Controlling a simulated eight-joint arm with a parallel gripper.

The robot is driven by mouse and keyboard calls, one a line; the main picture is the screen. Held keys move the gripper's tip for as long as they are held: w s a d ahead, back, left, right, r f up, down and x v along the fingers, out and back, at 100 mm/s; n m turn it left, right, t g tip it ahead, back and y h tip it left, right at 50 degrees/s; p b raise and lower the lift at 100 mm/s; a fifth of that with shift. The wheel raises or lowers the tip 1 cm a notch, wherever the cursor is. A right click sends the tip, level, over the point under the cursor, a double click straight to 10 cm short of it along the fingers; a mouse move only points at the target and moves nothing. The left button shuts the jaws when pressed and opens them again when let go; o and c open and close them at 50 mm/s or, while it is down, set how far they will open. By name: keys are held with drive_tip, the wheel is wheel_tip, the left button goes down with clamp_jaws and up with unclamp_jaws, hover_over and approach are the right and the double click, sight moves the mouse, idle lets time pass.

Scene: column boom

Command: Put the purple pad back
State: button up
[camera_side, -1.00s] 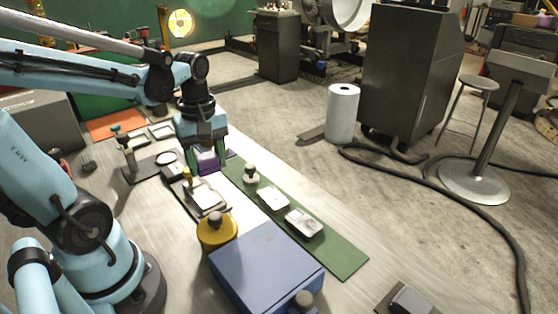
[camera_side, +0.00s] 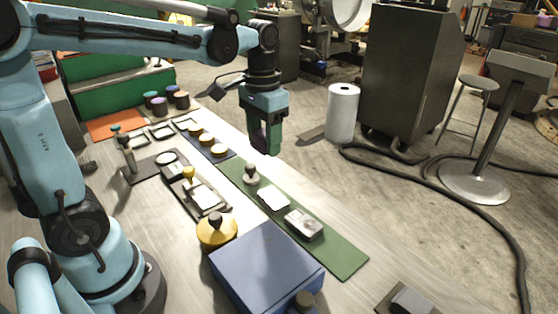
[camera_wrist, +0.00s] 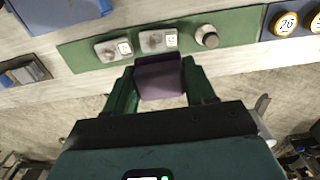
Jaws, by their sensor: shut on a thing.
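My gripper (camera_side: 266,148) is raised above the table, over the far edge of the green mat (camera_side: 330,252). It is shut on the purple pad (camera_wrist: 159,80), which shows as a dark purple block between the two fingers in the wrist view. In the side view the pad is mostly hidden by the fingers. Below and to the left of the gripper, a round-knobbed stamp (camera_side: 251,176) stands on the green mat. A white block (camera_side: 274,199) and a second pale block (camera_side: 304,224) lie on the same mat. The mat and blocks also show in the wrist view.
A blue mat (camera_side: 225,158) with several yellow round pieces (camera_side: 219,150) lies left of the gripper. A blue box (camera_side: 265,265), a yellow knobbed pot (camera_side: 217,230) and a framed white tile (camera_side: 207,197) stand nearer.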

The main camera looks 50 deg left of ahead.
drive_tip(key=w+a+f, duration=0.2)
drive_tip(key=a+f, duration=0.2)
drive_tip(key=a, duration=0.2)
drive_tip(key=shift+f, duration=0.25)
hover_over(235, 167)
wheel_tip(235, 167, down, 7)
drive_tip(key=shift+r, duration=0.1)
drive_tip(key=shift+a+f, duration=0.1)
drive_tip(key=shift+f, duration=1.75)
drive_tip(key=shift+f, duration=0.65)
